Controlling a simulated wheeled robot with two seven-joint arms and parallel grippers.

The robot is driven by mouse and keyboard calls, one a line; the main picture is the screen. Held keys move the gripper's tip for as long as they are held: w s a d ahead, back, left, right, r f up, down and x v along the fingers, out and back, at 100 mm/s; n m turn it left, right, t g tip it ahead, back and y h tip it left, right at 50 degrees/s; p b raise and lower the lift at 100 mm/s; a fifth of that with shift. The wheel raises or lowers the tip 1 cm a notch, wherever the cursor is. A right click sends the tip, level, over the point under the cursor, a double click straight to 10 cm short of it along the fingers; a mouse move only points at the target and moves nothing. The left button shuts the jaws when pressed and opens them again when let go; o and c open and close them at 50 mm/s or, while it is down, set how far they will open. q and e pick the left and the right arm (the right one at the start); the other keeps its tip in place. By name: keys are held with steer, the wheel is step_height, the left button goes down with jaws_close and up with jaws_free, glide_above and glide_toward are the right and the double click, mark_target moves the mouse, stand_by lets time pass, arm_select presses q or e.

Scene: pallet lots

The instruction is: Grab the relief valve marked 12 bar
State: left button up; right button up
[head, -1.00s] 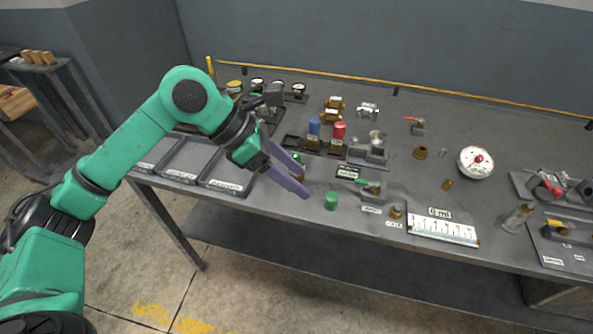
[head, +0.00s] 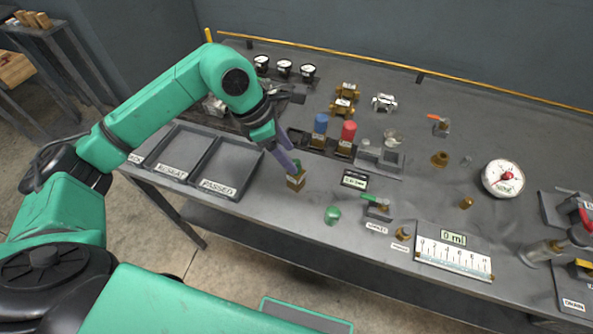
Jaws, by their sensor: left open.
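My left gripper (head: 287,158) is open and points down at a small valve with a brass body (head: 296,183) and a green top. The fingers are at the green top and partly hide it; I cannot tell whether they touch it. A blue-capped valve (head: 321,125) and a red-capped valve (head: 348,132) stand upright in a dark rack behind, to the right of the gripper. No 12 bar marking is readable on any of them. My right gripper is not in view.
Labelled trays, one reading PASSED (head: 227,168), lie left of the gripper. A green cylinder (head: 332,215), a small display (head: 354,180) and a green-handled fitting (head: 376,205) are to the right. A ruler plate (head: 453,257) and a round gauge (head: 503,178) stand further right.

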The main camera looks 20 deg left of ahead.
mark_target(301, 171)
arm_select(q)
steer(key=p+x, duration=0.2)
steer(key=x, duration=0.5)
steer(key=shift+w+f+p, duration=0.1)
steer(key=shift+p, duration=0.3)
steer(key=shift+d+f, duration=0.1)
steer(key=shift+f, duration=0.25)
steer(key=shift+w+f, duration=0.1)
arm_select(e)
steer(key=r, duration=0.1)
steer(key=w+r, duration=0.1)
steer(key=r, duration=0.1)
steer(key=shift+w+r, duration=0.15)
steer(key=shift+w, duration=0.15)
arm_select(q)
steer(key=c, duration=1)
jaws_close()
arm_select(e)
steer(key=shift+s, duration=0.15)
